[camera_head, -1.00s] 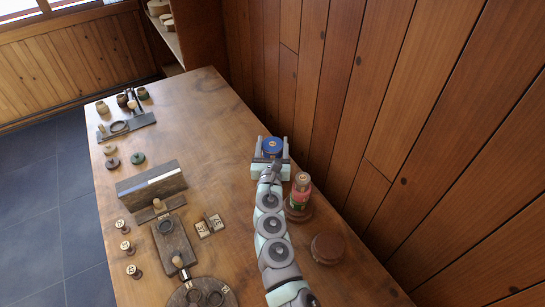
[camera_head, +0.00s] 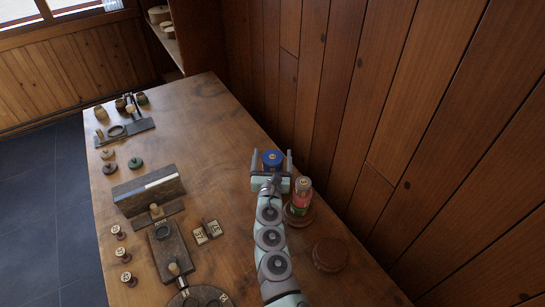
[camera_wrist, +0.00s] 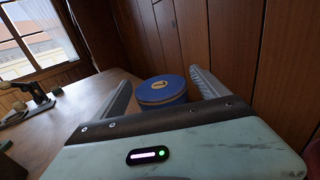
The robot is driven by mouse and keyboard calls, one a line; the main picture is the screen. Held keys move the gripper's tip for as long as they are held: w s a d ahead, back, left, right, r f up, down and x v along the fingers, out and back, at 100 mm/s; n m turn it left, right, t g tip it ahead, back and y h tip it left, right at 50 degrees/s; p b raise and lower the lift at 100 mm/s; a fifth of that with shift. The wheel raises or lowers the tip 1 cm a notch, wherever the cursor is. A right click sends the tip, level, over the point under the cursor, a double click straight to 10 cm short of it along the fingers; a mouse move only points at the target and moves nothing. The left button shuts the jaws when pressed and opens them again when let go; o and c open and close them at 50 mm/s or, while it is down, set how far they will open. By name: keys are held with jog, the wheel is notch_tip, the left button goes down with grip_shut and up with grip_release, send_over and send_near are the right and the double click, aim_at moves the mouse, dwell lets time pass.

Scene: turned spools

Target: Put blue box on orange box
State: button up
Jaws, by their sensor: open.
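The blue box (camera_head: 272,160) is round, with a blue lid and a pale emblem on top. It shows between the fingers of my gripper (camera_head: 272,155) near the wooden wall. In the wrist view the blue box (camera_wrist: 162,92) has a gold band and appears between the two spread fingers of my gripper (camera_wrist: 160,80), with space beside it. My gripper is open. What lies under the blue box is hidden. I cannot clearly make out an orange box in either view.
A red and green stack (camera_head: 300,196) stands close to the right of my gripper. A round brown piece (camera_head: 330,254) lies nearer. A dark block (camera_head: 148,190), spools and trays fill the left of the table. The far middle is clear, and the wall (camera_head: 400,120) borders the right.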

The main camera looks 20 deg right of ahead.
jog(key=shift+r, duration=0.2)
jog(key=shift+s+a+p, duration=0.2)
jog(key=shift+s+p, duration=0.15)
jog(key=shift+s, duration=0.15)
jog(key=p+v, duration=0.1)
jog(key=v, duration=1)
jog(key=shift+p, duration=0.4)
